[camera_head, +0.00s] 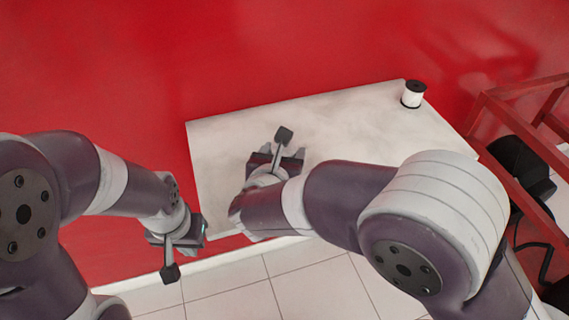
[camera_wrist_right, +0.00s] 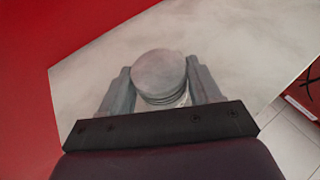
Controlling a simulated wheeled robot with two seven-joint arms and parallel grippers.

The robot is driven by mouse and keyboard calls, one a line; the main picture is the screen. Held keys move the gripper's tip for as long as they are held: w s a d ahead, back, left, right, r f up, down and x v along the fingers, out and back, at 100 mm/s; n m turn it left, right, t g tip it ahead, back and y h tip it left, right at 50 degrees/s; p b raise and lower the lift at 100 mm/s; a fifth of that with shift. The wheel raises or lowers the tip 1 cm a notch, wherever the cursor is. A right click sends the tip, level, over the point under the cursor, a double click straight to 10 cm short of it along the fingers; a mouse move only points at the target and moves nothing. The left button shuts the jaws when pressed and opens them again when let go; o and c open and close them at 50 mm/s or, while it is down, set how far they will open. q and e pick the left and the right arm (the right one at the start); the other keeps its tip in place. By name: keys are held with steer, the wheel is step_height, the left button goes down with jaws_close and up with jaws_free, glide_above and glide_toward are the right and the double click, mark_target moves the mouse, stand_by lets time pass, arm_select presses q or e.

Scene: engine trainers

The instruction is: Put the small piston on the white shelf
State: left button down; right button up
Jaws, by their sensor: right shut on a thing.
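The white shelf (camera_head: 345,120) juts out from the red wall, and its pale top also fills much of the right wrist view (camera_wrist_right: 240,45). The small piston (camera_wrist_right: 158,72), a grey round-topped cylinder with ring grooves, is between the two fingers of my right gripper (camera_wrist_right: 160,88), which is shut on it. In the head view my right gripper (camera_head: 277,158) is over the left part of the shelf, and the piston cannot be made out there. Whether the piston touches the shelf cannot be told. My left gripper (camera_head: 184,234) is off the shelf's left front corner; its jaw opening is unclear.
A white cylinder with a black top (camera_head: 412,95) stands at the shelf's back right corner. A red frame (camera_head: 481,112) with a black object (camera_head: 522,167) stands right of the shelf. The shelf's middle is bare. Tiled floor (camera_head: 235,290) lies in front.

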steer(key=shift+f, duration=1.6)
steer(key=shift+f+b, duration=0.2)
steer(key=shift+b, duration=0.2)
steer(key=o, duration=1.2)
steer(key=shift+r+p, duration=0.3)
steer(key=shift+p, duration=0.05)
steer(key=v, duration=1.2)
